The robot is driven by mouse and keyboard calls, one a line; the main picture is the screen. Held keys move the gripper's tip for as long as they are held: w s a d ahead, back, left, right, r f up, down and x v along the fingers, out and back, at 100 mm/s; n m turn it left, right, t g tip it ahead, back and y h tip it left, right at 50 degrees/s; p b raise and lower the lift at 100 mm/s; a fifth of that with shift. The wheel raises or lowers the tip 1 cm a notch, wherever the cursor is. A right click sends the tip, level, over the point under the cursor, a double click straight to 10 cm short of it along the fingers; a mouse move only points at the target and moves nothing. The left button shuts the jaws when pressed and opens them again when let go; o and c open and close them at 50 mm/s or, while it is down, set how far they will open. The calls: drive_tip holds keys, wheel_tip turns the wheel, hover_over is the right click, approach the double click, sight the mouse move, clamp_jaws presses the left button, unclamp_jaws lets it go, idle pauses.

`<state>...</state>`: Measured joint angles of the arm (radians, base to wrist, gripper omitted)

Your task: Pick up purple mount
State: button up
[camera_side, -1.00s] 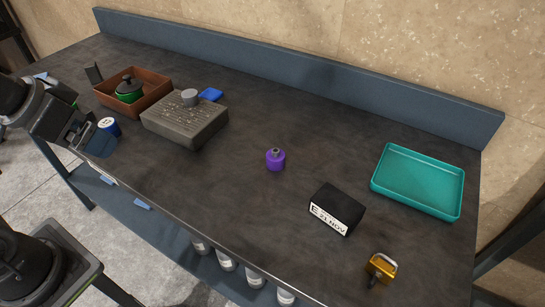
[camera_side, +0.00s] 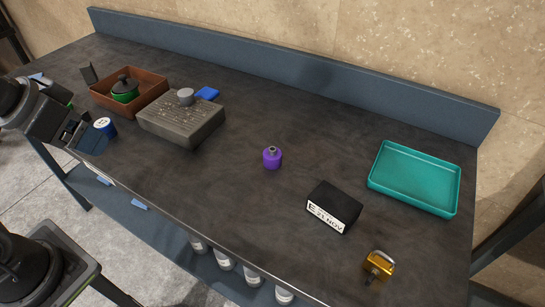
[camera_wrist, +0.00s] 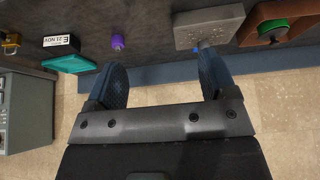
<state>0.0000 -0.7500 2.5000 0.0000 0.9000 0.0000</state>
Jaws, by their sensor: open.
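The purple mount (camera_side: 272,158) is a small purple cylinder with a grey stud on top. It stands upright on the dark table, right of the grey block. It also shows in the wrist view (camera_wrist: 118,42), beyond my left finger. My gripper (camera_wrist: 163,85) is open with nothing between its blue fingers. In the side view my gripper (camera_side: 88,132) is at the table's left front edge, well away from the mount, beside a blue cylinder.
A grey block (camera_side: 178,122) and a brown box (camera_side: 150,98) holding a green-and-black part stand at the left. A black block with a white label (camera_side: 335,203), a gold part (camera_side: 379,265) and a teal tray (camera_side: 414,178) are at the right. The table around the mount is clear.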

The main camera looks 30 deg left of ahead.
drive_tip(key=w+d+r+m+g, duration=0.1)
drive_tip(key=w+d+r+m, duration=0.2)
drive_tip(key=w, duration=0.4)
drive_tip(key=m+g, duration=0.5)
drive_tip(key=m, duration=1.2)
hover_over(272, 149)
wheel_tip(272, 149, down, 11)
drive_tip(key=f, duration=0.8)
drive_tip(key=shift+s+a, duration=0.2)
drive_tip(key=shift+a, duration=0.05)
drive_tip(key=shift+w+d+f, duration=0.15)
drive_tip(key=shift+f, duration=1.2)
drive_tip(key=shift+w+d+f, duration=0.1)
drive_tip(key=shift+w+f, duration=0.05)
drive_tip(key=shift+f, duration=1.15)
drive_tip(key=shift+c, duration=0.2)
